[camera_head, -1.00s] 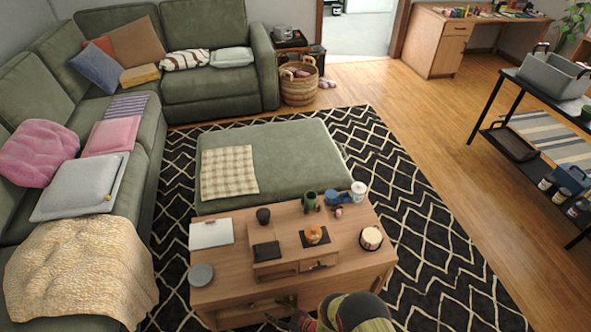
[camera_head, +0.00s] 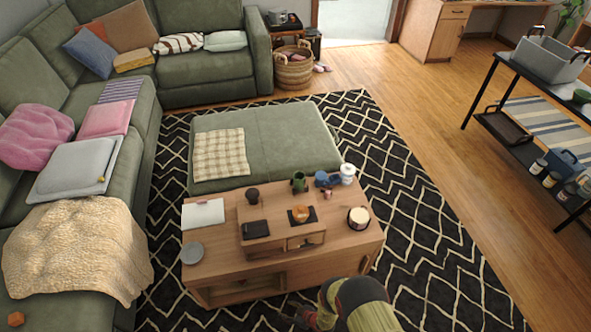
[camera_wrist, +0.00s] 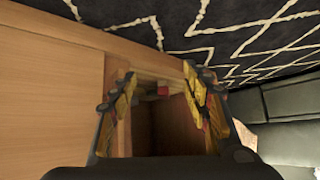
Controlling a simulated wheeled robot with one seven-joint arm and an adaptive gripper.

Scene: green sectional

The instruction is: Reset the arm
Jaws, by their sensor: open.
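My gripper shows in the wrist view (camera_wrist: 160,95) with its two yellow and black fingers spread apart and nothing between them. Behind the fingers is an open compartment of the wooden coffee table (camera_wrist: 50,85). In the head view my arm comes up from the bottom edge, and my gripper (camera_head: 302,318) is low at the front of the coffee table (camera_head: 230,268). Its fingertips are hard to make out there.
The sofa (camera_head: 215,75) stands left and behind. Patterned rug (camera_head: 430,245) and wood floor lie open at right.

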